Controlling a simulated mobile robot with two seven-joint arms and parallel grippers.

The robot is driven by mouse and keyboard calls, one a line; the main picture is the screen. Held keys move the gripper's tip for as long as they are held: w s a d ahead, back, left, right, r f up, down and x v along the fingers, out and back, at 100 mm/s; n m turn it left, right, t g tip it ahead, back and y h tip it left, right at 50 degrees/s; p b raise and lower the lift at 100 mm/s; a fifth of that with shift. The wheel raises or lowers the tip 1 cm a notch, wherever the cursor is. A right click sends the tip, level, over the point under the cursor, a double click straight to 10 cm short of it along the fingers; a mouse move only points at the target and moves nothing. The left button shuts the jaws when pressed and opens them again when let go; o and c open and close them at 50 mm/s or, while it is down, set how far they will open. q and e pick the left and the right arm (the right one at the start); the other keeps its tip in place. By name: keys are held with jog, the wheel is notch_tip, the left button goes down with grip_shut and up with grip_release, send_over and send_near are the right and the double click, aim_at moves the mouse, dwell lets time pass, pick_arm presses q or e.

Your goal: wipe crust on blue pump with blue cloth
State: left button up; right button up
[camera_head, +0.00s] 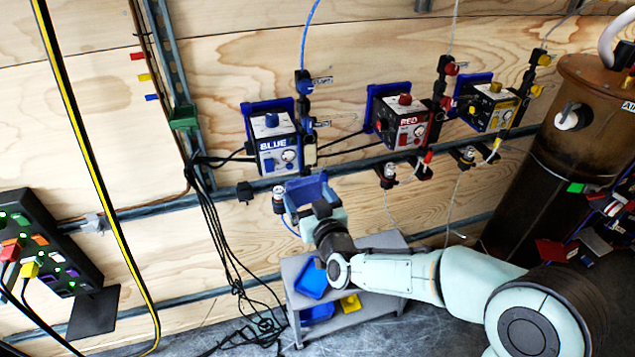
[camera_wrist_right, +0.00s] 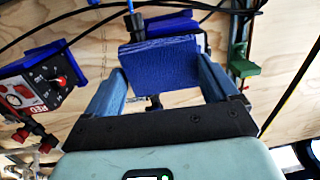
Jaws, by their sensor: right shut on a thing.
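The blue pump (camera_head: 278,152), a white and blue box labelled BLUE, hangs on the plywood wall at the upper middle of the head view. My right gripper (camera_head: 307,190) is just below it, a little to the right, apart from it in the picture. In the right wrist view the gripper (camera_wrist_right: 160,80) is shut on the blue cloth (camera_wrist_right: 160,62), a flat, textured dark blue piece between its fingers. The cloth hides most of what lies behind it there. I cannot make out any crust on the pump. My left gripper is not in view.
The red pump (camera_head: 400,120) and yellow pump (camera_head: 490,105) hang to the right. A small valve (camera_head: 279,197) sits beside my gripper. A grey cart (camera_head: 350,309) with blue bins stands below. Black cables (camera_head: 222,225) hang at left; a brown tank (camera_head: 575,150) stands at right.

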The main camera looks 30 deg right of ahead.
aim_at(312, 153)
jog(key=r, duration=0.1)
jog(key=s+d+r, duration=0.1)
jog(key=r+h, duration=0.1)
jog(key=shift+s+d+r+m+t, duration=0.2)
jog(key=shift+r+m+t, duration=0.1)
jog(key=shift+t, duration=0.1)
jog(key=p+x, duration=0.1)
jog(key=x, duration=0.5)
jog(key=shift+f, duration=0.1)
jog(key=shift+x, duration=1)
jog(key=shift+s+d+b, duration=0.25)
jog(key=shift+d+b, duration=0.95)
jog(key=shift+w+a+p, duration=0.15)
jog(key=shift+a+p, duration=0.05)
jog(key=shift+a, duration=0.45)
jog(key=shift+w+a+p, duration=0.15)
jog(key=shift+a, duration=0.5)
